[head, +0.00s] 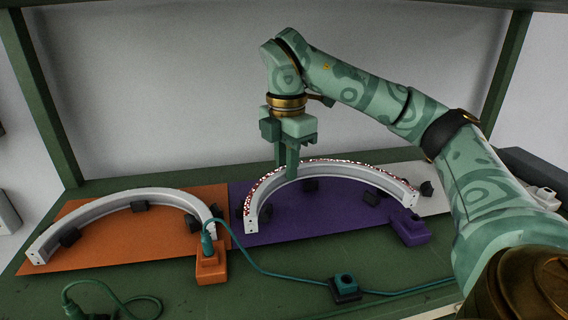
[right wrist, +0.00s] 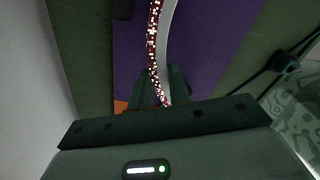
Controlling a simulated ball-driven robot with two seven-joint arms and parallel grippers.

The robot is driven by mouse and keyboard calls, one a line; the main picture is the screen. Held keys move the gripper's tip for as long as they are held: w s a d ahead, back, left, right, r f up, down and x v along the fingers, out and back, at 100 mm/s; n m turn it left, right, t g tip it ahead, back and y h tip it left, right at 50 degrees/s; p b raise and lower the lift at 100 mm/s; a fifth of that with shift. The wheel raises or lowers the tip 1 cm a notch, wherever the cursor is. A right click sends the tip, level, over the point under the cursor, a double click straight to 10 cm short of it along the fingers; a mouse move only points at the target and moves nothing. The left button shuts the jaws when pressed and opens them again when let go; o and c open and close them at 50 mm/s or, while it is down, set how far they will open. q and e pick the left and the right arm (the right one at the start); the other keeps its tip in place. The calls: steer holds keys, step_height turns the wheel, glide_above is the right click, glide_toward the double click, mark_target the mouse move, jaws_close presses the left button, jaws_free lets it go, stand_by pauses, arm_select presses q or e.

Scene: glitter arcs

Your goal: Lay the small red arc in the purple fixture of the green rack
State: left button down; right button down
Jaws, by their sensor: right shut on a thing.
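The small red arc (head: 340,168) is a pale half-ring with red and white glitter along its outer face. It lies at the purple fixture (head: 330,223), curved around black blocks (head: 310,185); I cannot tell whether it rests fully on the board. My right gripper (head: 287,172) points down and is shut on the arc, left of its top. In the right wrist view the glittered arc (right wrist: 154,50) runs up from between the fingers (right wrist: 162,92). The green rack (head: 150,285) carries the fixtures. My left gripper is not in view.
An orange fixture (head: 120,252) on the left holds a plain pale arc (head: 95,212). A teal cable (head: 290,275) runs from the orange block across the front past a dark socket (head: 345,288). A white board (head: 432,200) lies at right. Green posts (head: 40,95) stand at the sides.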

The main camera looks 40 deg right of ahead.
steer(key=shift+w+d, duration=0.4)
steer(key=shift+w, duration=0.3)
steer(key=f, duration=0.2)
steer(key=shift+w+d+f, duration=0.2)
steer(key=shift+w+f, duration=0.15)
steer(key=shift+d+f, duration=0.1)
steer(key=shift+f, duration=0.3)
steer(key=shift+f, duration=0.1)
steer(key=c, duration=1.3)
jaws_free()
step_height(320, 180, up, 8)
steer(key=p, duration=0.1)
steer(key=shift+f, duration=0.2)
